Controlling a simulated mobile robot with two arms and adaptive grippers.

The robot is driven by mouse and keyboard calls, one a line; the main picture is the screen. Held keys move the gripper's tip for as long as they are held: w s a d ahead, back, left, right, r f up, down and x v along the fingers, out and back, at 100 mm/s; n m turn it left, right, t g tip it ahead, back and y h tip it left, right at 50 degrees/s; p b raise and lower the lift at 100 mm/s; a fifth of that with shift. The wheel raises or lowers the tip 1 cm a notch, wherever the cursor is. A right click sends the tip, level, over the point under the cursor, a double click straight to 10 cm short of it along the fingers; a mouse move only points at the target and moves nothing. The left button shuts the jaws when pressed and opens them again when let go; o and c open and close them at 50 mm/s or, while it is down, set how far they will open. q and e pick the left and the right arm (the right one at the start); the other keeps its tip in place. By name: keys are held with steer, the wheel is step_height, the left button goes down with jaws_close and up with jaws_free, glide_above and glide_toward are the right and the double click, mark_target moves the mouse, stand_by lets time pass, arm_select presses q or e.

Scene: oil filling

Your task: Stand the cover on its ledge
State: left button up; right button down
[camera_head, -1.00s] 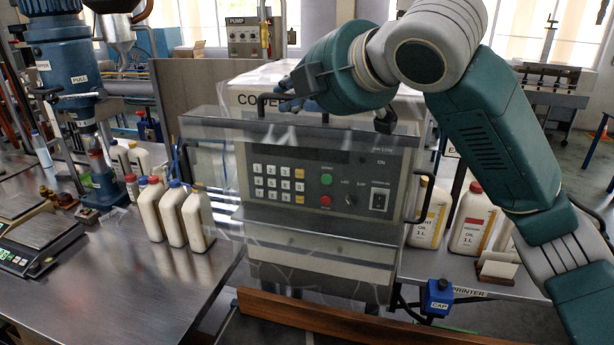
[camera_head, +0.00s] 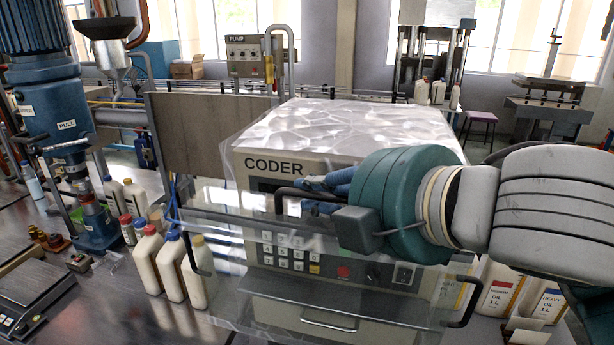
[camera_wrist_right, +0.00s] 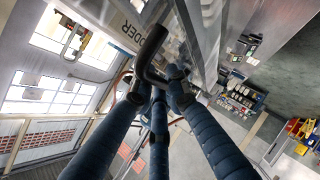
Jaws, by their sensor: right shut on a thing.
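The clear cover (camera_head: 225,290) has black handles and hangs in front of the coder (camera_head: 330,160), tilted, with the keypad showing through it. My right gripper (camera_head: 318,192) comes in from the right with its blue fingers closed on the cover's top black handle (camera_head: 283,200). In the right wrist view the fingers (camera_wrist_right: 160,85) close around the bent black handle (camera_wrist_right: 150,65). I cannot make out the ledge, and the cover's lower edge is hard to see. My left gripper is not in view.
Several oil bottles (camera_head: 145,262) stand on the steel bench left of the coder. More bottles (camera_head: 498,290) stand to its right. A blue filling machine (camera_head: 35,115) is at the left.

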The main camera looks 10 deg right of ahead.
steer(key=shift+w+d+f+b, duration=0.15)
steer(key=shift+w+d+f, duration=0.1)
steer(key=shift+w, duration=0.2)
steer(key=shift+w+d+f+b, duration=0.15)
steer(key=shift+w+f, duration=0.05)
steer(key=shift+w, duration=0.2)
arm_select(q)
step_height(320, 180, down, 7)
steer(key=b, duration=0.5)
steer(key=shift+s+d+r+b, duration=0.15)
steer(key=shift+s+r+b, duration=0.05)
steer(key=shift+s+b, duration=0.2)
arm_select(e)
steer(key=w+d+f, duration=0.3)
steer(key=w+d, duration=0.1)
steer(key=w, duration=0.6)
steer(key=shift+w+d+f, duration=0.2)
steer(key=shift+w, duration=0.15)
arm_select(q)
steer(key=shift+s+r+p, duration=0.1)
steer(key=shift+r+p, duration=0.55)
